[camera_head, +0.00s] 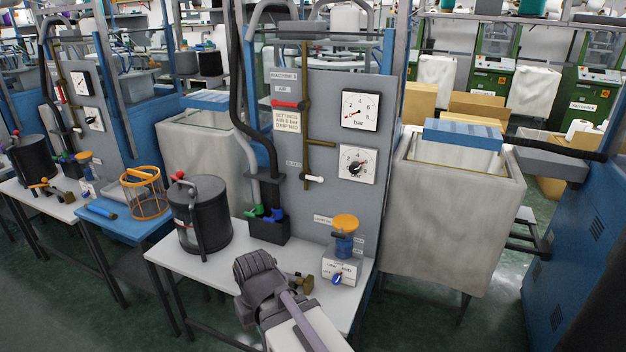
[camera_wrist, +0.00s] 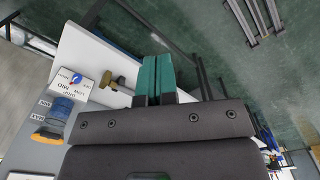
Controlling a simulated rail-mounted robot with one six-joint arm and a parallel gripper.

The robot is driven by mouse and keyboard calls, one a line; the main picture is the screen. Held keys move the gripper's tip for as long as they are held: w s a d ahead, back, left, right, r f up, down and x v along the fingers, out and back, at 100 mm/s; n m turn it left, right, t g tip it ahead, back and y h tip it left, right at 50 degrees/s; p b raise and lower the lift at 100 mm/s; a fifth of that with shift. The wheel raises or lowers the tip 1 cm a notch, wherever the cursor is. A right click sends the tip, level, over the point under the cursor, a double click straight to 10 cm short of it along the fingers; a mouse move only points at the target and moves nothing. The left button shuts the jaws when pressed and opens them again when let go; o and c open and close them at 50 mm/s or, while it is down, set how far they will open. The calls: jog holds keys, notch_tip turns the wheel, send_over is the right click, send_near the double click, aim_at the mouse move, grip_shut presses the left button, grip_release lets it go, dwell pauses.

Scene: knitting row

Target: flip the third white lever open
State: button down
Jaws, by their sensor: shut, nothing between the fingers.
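A white lever (camera_head: 314,179) sticks out level to the right from the foot of a brass pipe on the grey panel (camera_head: 335,220) in the head view. Another small white lever (camera_head: 77,130) shows on the panel at the left. I cannot tell which is the third. My gripper (camera_wrist: 157,72) shows in the wrist view with its teal fingers together and empty. It points over the floor beyond the white table edge, apart from both levers. In the head view my wrist hides the fingers. Neither white lever can be made out in the wrist view.
A red lever (camera_head: 287,105) sits higher on the pipe. Two gauges (camera_head: 360,110) are at its right.

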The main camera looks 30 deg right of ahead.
jog(key=w+d+r+m+p, duration=0.3)
jog(key=w+d+r+p, duration=0.8)
jog(key=w+r+p, duration=0.15)
jog(key=w+d+r+m+t+h+p, duration=0.2)
jog(key=w+d+r+m+p, duration=0.1)
jog(key=w+d, duration=0.8)
jog(key=w+d+r+m+t+h+p, duration=0.2)
jog(key=w+d+r, duration=0.5)
jog(key=w+d, duration=0.5)
jog(key=w+m+h+p, duration=0.1)
jog(key=m+p, duration=0.1)
jog(key=shift+w+r+m+h, duration=0.2)
jog(key=shift+w+m+h, duration=0.1)
jog(key=shift+m, duration=0.1)
jog(key=shift+f, duration=0.1)
